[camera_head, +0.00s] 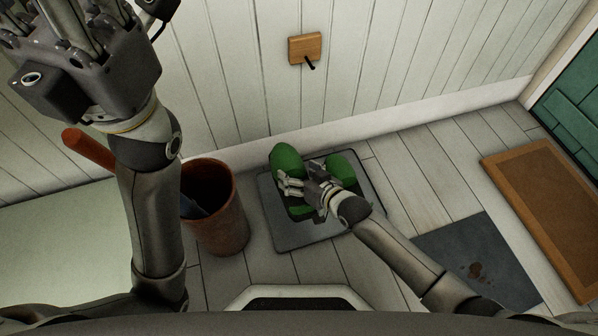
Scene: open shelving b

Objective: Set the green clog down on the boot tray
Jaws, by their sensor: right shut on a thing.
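Two green clogs show in the head view at the grey boot tray (290,238), which lies on the floor against the wall. My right gripper (290,186) is shut on the left green clog (286,158), its fingers across the clog's middle. This clog is over the left part of the tray; I cannot tell whether its sole touches the tray. The other green clog (343,167) is just to the right, partly hidden by my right gripper. My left gripper (85,18) is raised at the upper left, its fingertips cut off by the frame edge.
A brown bin (222,222) with something dark inside stands left of the tray. A wooden wall peg (306,49) is above. A dark stained mat (475,262), a brown-framed doormat (552,215) and a green door (575,115) are to the right. Bare floorboards lie between.

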